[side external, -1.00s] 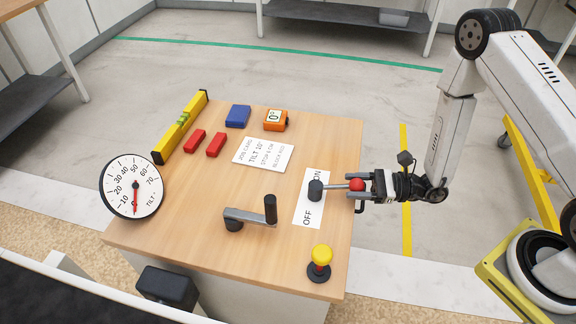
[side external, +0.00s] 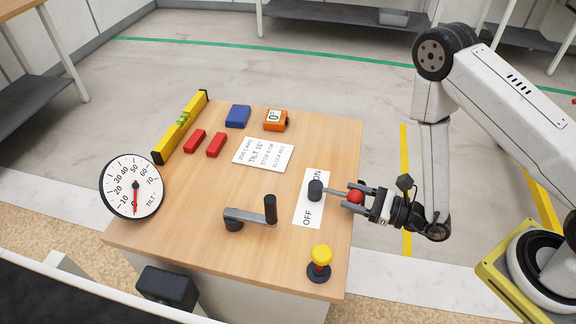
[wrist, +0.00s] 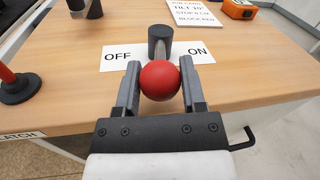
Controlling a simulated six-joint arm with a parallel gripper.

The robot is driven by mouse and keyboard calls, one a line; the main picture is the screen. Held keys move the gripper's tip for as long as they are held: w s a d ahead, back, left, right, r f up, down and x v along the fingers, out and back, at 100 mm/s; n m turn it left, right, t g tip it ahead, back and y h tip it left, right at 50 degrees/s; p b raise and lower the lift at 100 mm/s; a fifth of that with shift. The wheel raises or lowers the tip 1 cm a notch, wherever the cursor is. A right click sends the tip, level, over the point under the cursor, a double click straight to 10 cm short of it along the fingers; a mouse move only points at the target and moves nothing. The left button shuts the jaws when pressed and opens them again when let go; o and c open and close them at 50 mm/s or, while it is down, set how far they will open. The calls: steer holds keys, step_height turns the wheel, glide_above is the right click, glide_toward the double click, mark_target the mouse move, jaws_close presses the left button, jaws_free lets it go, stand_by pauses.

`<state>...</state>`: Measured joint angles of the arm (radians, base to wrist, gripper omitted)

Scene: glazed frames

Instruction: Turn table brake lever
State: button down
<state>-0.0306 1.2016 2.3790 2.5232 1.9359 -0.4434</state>
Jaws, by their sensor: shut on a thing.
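The brake lever has a dark pivot post (side external: 315,190) on a white OFF/ON plate (side external: 308,212) at the table's right edge. Its rod ends in a red ball knob (side external: 355,197). The lever points off the table's right side, angled slightly toward the OFF end. In the wrist view the red ball (wrist: 160,80) sits between both fingers, with the post (wrist: 160,41) straight behind it. My gripper (side external: 356,197) is shut on the red ball from the right. Most of the rod is hidden behind the ball in the wrist view.
A crank handle (side external: 252,218) and a yellow-topped button (side external: 321,257) stand on the table nearby.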

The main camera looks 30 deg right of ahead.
steer(key=shift+a, duration=0.1)
stand_by(0.4)
steer(key=shift+c, duration=1)
jaws_free()
steer(key=shift+s, duration=0.15)
steer(key=v, duration=0.7)
steer(key=shift+s, duration=0.3)
